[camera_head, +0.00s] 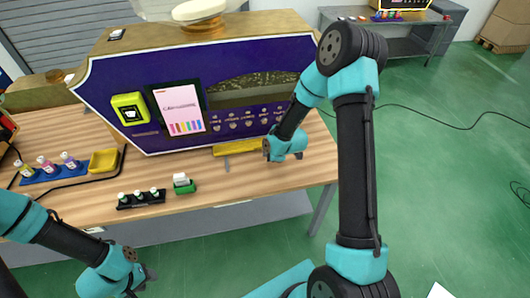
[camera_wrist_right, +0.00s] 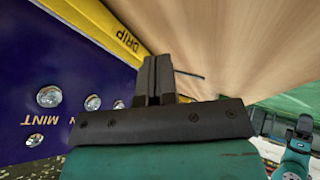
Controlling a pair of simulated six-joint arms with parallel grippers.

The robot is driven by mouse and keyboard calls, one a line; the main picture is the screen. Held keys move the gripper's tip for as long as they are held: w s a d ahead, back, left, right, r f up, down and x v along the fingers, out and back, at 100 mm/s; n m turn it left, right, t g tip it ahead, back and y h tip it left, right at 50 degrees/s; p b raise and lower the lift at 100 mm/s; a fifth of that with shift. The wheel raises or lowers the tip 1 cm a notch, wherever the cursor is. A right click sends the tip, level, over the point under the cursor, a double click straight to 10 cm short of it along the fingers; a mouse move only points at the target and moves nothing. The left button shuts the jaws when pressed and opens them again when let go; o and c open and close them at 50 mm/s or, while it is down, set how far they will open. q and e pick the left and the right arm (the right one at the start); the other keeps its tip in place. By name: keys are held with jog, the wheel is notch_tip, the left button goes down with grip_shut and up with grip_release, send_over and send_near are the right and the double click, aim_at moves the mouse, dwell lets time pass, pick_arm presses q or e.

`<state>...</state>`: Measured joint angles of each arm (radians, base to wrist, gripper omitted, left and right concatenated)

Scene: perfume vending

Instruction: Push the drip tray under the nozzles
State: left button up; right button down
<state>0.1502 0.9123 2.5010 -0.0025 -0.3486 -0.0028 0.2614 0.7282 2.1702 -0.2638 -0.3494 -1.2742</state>
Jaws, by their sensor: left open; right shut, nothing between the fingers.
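The drip tray (camera_head: 233,147) is a long yellow strip at the foot of the purple machine front (camera_head: 130,75), above the wooden table. In the right wrist view the tray (camera_wrist_right: 118,35) carries the word DRIP. Round silver fittings (camera_wrist_right: 48,96) with labels sit on the purple panel; I cannot tell if they are the nozzles. My right gripper (camera_head: 268,152) is at the tray's right end, low over the table. Its fingers (camera_wrist_right: 155,80) are shut and empty, close to the tray; contact is unclear. My left gripper (camera_head: 145,278) is open and empty, in front of the table.
A black rack of small bottles (camera_head: 140,198) and a green holder with white cards (camera_head: 184,184) stand in front of the machine. A blue tray of bottles (camera_head: 50,170) and a yellow dish (camera_head: 104,160) are at the left. The table's right front is clear.

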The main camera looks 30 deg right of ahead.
jog(key=v, duration=0.7)
dwell(0.4)
